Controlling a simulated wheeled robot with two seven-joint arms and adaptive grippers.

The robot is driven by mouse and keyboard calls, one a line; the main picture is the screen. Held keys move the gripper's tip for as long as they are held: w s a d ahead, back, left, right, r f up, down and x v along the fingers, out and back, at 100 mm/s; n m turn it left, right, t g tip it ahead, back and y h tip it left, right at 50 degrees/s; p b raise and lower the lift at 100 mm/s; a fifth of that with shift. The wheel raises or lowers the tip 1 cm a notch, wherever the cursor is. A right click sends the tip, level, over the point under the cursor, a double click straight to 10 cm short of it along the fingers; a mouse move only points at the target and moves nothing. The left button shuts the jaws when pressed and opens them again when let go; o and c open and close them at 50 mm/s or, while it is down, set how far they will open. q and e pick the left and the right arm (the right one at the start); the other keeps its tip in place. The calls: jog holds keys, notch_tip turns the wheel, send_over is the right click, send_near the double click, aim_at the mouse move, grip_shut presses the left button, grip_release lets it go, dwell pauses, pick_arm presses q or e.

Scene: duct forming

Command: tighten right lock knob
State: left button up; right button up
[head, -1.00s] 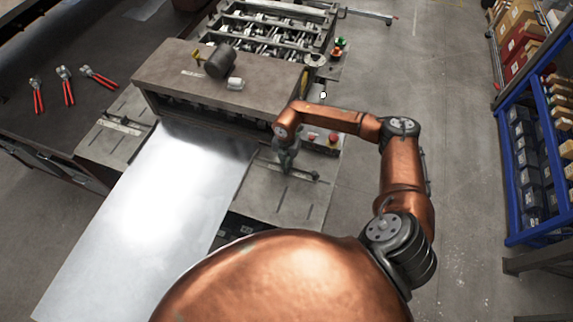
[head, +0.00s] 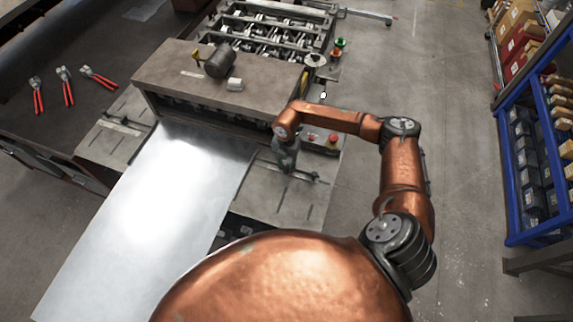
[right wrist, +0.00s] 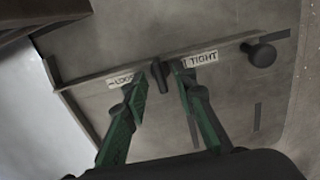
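The right lock knob (right wrist: 161,77) is a small dark handle on a flat bar (right wrist: 90,78) across the right side plate of the machine. The bar carries a LOOSE label on the left of the knob and a TIGHT label (right wrist: 200,59) on its right. My right gripper (right wrist: 160,80) is open, with one green-padded finger on each side of the knob. Gaps show between the knob and both fingers. In the head view my right gripper (head: 285,160) points down over the bar and hides the knob. My left gripper is not in view.
A round black knob (right wrist: 261,53) stands at the bar's right end. A metal sheet (head: 150,205) lies left of the plate, feeding under the machine housing (head: 215,85). A mallet (head: 219,62) lies on the housing. A button box (head: 322,142) stands close behind my wrist.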

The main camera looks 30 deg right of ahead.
aim_at(287, 167)
notch_tip(287, 167, up, 12)
dwell(0.4)
jog(key=shift+d+f, duration=0.1)
dwell(0.4)
